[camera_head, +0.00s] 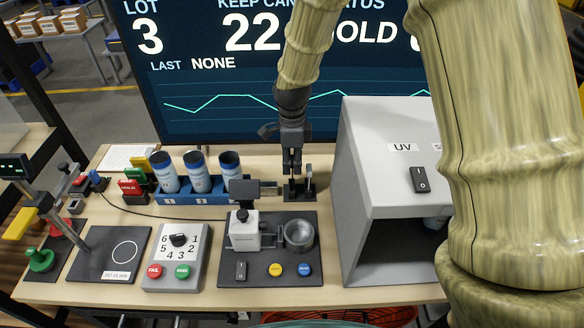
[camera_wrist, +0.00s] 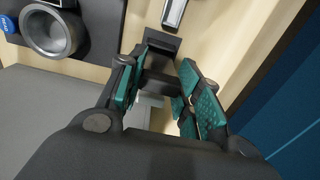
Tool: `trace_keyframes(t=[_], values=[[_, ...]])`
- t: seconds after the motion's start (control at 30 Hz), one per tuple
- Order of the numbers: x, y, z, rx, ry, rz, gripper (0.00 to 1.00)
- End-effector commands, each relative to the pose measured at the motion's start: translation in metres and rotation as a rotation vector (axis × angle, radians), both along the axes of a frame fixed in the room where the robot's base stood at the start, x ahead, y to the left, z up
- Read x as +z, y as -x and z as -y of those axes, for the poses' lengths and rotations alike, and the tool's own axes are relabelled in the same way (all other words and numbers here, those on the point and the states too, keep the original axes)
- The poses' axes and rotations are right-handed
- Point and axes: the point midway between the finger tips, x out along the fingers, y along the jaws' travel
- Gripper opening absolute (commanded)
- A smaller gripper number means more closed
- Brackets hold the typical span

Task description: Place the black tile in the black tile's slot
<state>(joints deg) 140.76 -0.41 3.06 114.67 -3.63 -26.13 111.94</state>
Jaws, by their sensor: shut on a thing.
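My gripper (camera_head: 292,172) points down behind the dark machine plate, to the left of the UV box. In the wrist view its teal-padded fingers (camera_wrist: 158,98) are closed around a dark piece (camera_wrist: 160,84), which looks like the black tile; the fingers hide much of it. A small black holder (camera_head: 297,191) sits on the table at the fingertips. It also shows just beyond the fingers in the wrist view (camera_wrist: 163,42). I cannot tell whether the tile is inside a slot or above it.
The grey UV box (camera_head: 385,150) stands close on the right. A machine with a metal cup (camera_head: 299,235) is in front. On the left, a blue rack (camera_head: 190,197) holds cans, beside red, green and yellow tiles (camera_head: 131,187). A big screen (camera_head: 235,90) stands behind.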

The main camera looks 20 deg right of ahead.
Motion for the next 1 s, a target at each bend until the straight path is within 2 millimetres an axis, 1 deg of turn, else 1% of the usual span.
trace_keyframes(t=[0.2,0.3,0.4,0.77,0.8,0.9,1.0], values=[[-0.023,0.001,0.000,0.000,0.000,-0.004,0.12],[-0.030,0.000,0.000,0.000,-0.001,-0.002,0.12],[-0.034,0.000,0.000,0.000,-0.001,-0.002,0.12],[-0.037,0.000,0.000,0.000,-0.001,-0.002,0.12],[-0.037,0.000,0.000,0.000,0.000,-0.001,0.38],[-0.036,0.000,0.000,0.000,0.000,-0.001,0.56],[-0.036,0.000,0.000,0.000,0.000,-0.001,0.56]])
